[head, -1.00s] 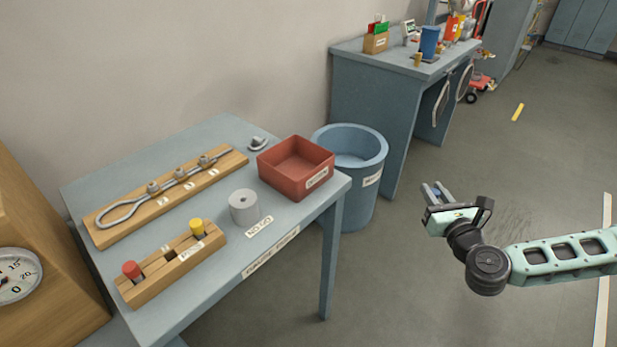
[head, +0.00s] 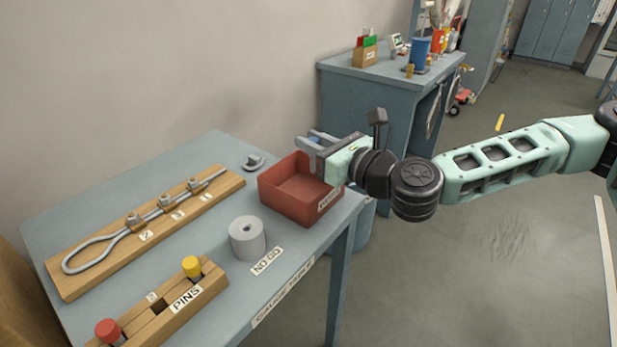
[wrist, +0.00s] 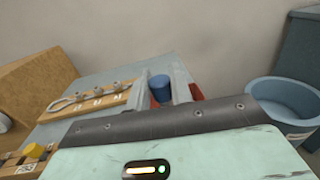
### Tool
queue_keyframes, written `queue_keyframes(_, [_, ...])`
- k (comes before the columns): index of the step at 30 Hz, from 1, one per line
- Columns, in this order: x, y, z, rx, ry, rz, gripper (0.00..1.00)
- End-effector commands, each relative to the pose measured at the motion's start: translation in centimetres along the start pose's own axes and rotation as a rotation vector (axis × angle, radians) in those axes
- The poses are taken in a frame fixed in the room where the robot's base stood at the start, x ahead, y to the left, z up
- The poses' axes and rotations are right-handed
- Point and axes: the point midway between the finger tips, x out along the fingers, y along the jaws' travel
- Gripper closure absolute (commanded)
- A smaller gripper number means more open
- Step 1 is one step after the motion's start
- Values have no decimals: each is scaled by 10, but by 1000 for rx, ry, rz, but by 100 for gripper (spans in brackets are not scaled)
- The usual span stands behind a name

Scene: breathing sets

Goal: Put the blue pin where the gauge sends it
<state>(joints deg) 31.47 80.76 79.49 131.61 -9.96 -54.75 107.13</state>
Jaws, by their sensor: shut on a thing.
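The blue pin (wrist: 160,88) is between the fingers of my gripper in the wrist view. My gripper (head: 314,145) is shut on it above the back right part of the red tray (head: 283,199) in the head view; there the pin is mostly hidden by the fingers. The grey cylindrical gauge (head: 247,238), with a hole in its top, stands behind the NO GO label (head: 267,261). The wooden pin rack (head: 170,312) marked PINS holds a yellow pin (head: 192,267) and a red pin (head: 108,332), with an empty slot between them.
A wooden board (head: 90,262) with a wire loop and several clamps lies at the table's back left. A small grey part (head: 253,163) sits behind the tray. A blue bin (wrist: 285,98) stands beyond the table. A second bench (head: 335,78) stands farther back.

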Motion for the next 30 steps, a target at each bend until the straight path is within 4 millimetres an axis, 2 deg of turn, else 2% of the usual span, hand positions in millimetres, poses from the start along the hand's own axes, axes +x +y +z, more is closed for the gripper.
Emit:
queue_keyframes(1, [0, 0, -9, 1, 0, 1, 100])
queue_keyframes(13, [0, 0, -55, 0, 0, -1, 100])
queue_keyframes(30, [0, 0, -67, 0, -1, -1, 100])
